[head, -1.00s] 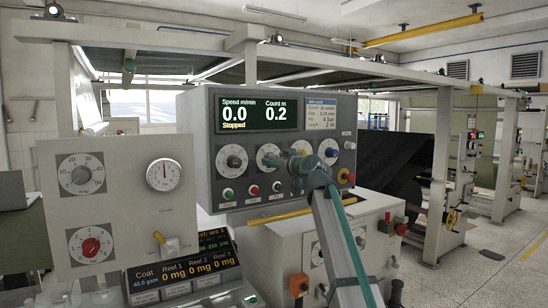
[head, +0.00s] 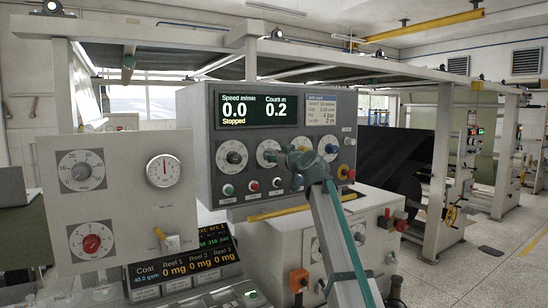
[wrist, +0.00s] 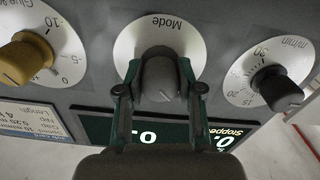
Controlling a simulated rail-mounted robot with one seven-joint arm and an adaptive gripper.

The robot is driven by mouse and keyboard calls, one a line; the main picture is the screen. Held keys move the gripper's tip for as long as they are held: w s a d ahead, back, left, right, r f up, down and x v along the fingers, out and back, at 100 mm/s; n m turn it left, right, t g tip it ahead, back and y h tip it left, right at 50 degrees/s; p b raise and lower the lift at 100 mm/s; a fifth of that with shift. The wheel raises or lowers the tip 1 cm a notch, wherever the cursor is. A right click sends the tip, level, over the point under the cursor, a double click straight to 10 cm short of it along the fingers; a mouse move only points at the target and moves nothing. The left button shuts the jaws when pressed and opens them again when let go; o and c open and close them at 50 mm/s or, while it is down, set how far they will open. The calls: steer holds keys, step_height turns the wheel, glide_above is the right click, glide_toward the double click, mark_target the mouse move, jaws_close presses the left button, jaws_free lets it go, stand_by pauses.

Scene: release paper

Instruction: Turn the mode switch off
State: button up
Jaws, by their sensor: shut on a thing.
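The mode switch (wrist: 160,80) is a grey knob on a round white dial marked "Mode", seen upside down in the wrist view. A pale mark shows on its lower part in that view. My gripper (wrist: 160,92) has one finger on each side of the knob and is shut on it. In the head view my gripper (head: 276,158) is at the dial on the grey control panel (head: 205,190) and hides most of the knob. The panel's screen (head: 257,110) reads speed 0.0, count 0.2, "Stopped".
A black knob (wrist: 278,88) on the m/min dial and a yellow knob (wrist: 22,62) flank the mode switch. Push buttons (head: 253,185) sit below the dials. A red and yellow stop button (head: 346,172) is at the panel's right. Open floor (head: 490,260) lies at right.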

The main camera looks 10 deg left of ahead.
steer(key=shift+f+m, duration=0.1)
steer(key=shift+m, duration=0.2)
steer(key=m+b, duration=0.2)
steer(key=m, duration=0.1)
steer(key=shift+m, duration=0.3)
steer(key=shift+m+b, duration=0.5)
steer(key=shift+m, duration=1.7)
steer(key=o, duration=1.2)
steer(key=v, duration=1.2)
